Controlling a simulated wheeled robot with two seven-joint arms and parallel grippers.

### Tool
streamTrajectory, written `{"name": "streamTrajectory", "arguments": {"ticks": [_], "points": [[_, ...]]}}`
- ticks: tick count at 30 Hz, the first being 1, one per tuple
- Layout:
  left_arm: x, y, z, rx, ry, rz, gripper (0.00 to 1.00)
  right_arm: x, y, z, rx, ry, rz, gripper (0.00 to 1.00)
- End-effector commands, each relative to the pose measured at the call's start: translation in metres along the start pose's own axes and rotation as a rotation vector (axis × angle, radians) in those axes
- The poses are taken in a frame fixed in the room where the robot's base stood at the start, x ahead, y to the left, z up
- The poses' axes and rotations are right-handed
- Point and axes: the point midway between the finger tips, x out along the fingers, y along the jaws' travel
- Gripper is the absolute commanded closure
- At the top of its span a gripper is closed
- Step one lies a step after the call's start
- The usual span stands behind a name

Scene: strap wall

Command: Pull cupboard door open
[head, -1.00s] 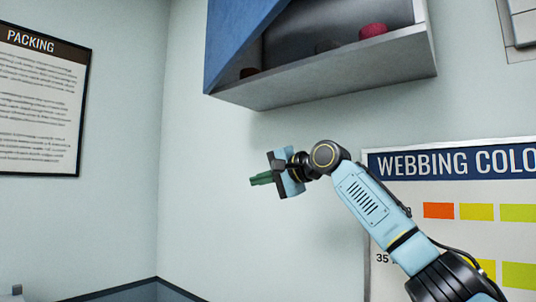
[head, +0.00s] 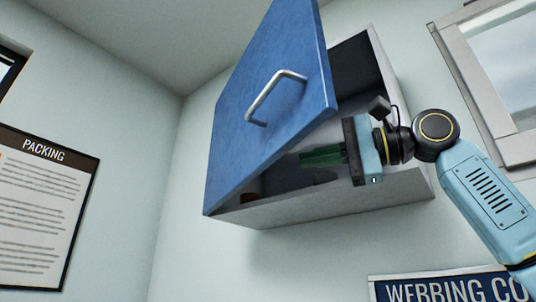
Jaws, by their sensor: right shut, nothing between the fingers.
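The cupboard (head: 330,206) hangs on the wall, a pale grey box with a dark inside. Its blue door (head: 240,130) stands partly open, joined at the left side and swung out toward me. A silver bar handle (head: 273,96) is on the door's front, with nothing on it. My right gripper (head: 305,157) is shut and empty. Its green fingers point left into the gap between the door and the cupboard body, below the door's lower edge in the picture. I cannot tell whether they touch the door. My left gripper is not in view.
A small brown thing (head: 247,197) sits inside the cupboard near the hinge side. A "PACKING" poster (head: 42,210) hangs on the left wall. A webbing sign (head: 450,287) is below the cupboard, and a framed window (head: 505,75) is at the right.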

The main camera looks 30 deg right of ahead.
Motion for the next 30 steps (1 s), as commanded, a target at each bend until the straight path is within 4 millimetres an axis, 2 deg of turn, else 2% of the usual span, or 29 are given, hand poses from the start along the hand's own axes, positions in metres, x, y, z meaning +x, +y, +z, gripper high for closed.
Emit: {"name": "streamTrajectory", "arguments": {"ticks": [1,7,12,18,30], "points": [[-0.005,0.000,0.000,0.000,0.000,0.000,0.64,0.012,-0.002,0.000,0.000,0.000,0.004,1.00],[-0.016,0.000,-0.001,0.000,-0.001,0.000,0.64,0.055,-0.002,0.000,-0.001,0.001,0.003,1.00],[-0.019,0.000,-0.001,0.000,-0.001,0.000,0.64,0.070,-0.002,0.019,-0.003,0.001,-0.001,1.00],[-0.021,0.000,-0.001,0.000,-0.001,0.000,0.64,0.079,-0.001,0.027,-0.002,0.000,-0.002,1.00],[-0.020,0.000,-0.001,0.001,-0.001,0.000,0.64,0.080,0.000,0.028,-0.001,0.001,-0.001,1.00]]}}
